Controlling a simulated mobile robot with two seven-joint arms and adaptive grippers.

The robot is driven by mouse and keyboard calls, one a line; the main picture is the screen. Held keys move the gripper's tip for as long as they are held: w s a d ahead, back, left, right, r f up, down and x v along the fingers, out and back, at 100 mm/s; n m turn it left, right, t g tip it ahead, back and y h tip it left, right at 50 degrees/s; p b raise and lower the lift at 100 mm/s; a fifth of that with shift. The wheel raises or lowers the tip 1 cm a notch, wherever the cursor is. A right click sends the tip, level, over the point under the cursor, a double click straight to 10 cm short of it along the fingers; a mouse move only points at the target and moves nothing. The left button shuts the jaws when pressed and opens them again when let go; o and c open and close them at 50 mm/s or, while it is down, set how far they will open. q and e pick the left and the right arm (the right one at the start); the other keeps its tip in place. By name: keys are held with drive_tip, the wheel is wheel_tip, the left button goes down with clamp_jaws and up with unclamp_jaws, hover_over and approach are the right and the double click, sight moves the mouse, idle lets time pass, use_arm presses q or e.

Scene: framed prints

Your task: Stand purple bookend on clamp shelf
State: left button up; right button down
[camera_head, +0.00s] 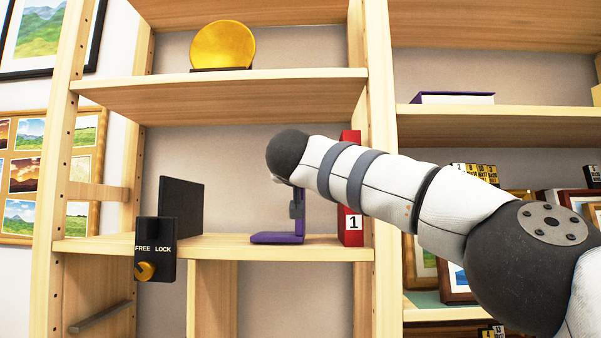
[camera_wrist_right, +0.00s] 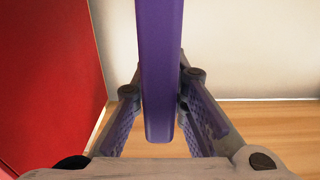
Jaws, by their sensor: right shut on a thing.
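The purple bookend (camera_head: 278,238) is upright, its flat foot pointing left, at or just above the clamp shelf (camera_head: 220,248); I cannot tell if it touches. My right gripper (camera_head: 296,210) is shut on its upright plate, mostly hidden behind my arm. In the right wrist view the bookend (camera_wrist_right: 160,70) runs between the two fingers (camera_wrist_right: 161,105). The clamp shelf has a dark upright plate (camera_head: 181,207) at left and a black FREE/LOCK box (camera_head: 155,235) with a yellow knob (camera_head: 146,271) on its front edge. My left gripper is not in view.
A red binder (camera_head: 351,200) labelled 1 stands just right of the bookend, beside the wooden post; it also shows in the right wrist view (camera_wrist_right: 50,80). Shelf room is free between dark plate and bookend. A gold disc (camera_head: 222,45) stands on the shelf above.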

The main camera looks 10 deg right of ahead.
drive_tip(key=c, duration=1.5)
unclamp_jaws()
drive_tip(key=shift+c, duration=0.2)
drive_tip(key=v, duration=1.2)
